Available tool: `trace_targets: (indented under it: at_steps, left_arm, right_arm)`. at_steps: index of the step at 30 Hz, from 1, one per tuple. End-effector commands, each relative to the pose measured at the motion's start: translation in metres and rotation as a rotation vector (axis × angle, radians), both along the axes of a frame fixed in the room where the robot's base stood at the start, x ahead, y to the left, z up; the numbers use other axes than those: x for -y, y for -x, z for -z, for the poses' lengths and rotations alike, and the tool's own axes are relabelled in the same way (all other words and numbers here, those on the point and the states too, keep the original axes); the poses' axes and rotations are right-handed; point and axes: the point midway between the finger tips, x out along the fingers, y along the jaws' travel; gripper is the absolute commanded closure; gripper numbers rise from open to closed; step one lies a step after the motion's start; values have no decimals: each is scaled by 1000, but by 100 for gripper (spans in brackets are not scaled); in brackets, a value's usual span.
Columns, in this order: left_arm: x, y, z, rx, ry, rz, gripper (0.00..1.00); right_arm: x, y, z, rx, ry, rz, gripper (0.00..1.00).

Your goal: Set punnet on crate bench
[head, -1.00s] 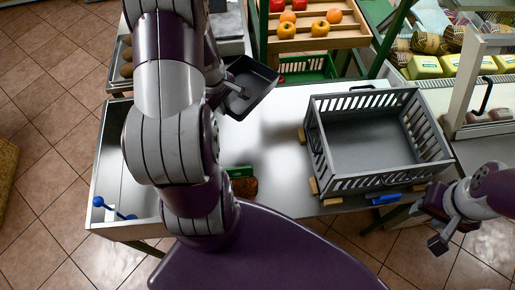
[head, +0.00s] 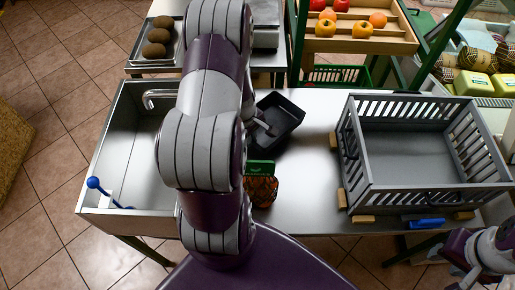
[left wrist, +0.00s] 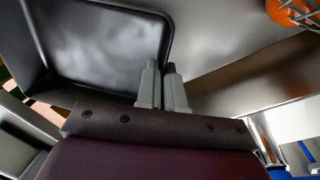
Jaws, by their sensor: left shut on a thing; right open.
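The punnet (head: 285,113) is a dark, empty, shallow tray near the middle of the head view, left of the crate. My left gripper (head: 263,129) is shut on its near-left rim. The left wrist view shows the punnet (left wrist: 100,38) large at upper left, with my left fingers (left wrist: 163,88) closed at its wall. Whether it touches the steel bench top (head: 310,200) is not clear. The grey slatted crate (head: 425,188) stands on the right of the bench. My right gripper (head: 470,278) is open at the lower right, in front of the bench and apart from the crate.
A netted orange item with a green label (head: 260,180) lies just below the punnet. Wooden blocks (head: 362,219) and a blue-handled tool (head: 425,224) lie by the crate. A sink (head: 118,160) is at left. Bare bench lies between punnet and crate.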

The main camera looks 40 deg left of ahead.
Motion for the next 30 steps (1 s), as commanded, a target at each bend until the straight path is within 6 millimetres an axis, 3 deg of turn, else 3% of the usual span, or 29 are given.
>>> trace_targets:
  at_steps: [6,17,20,21,30]
  left_arm:
    - [0,0,40,0,-1,-2,100]
    - [0,0,45,1,-1,0,100]
    - [0,0,44,1,-1,0,70]
    - [0,0,44,1,-1,0,67]
    - [0,0,37,1,-1,-1,67]
  right_arm:
    - [0,0,14,0,0,0,57]
    - [0,0,16,0,0,0,57]
    - [0,0,15,0,0,0,57]
    - [0,0,15,0,0,0,57]
    - [0,0,9,0,0,0,57]
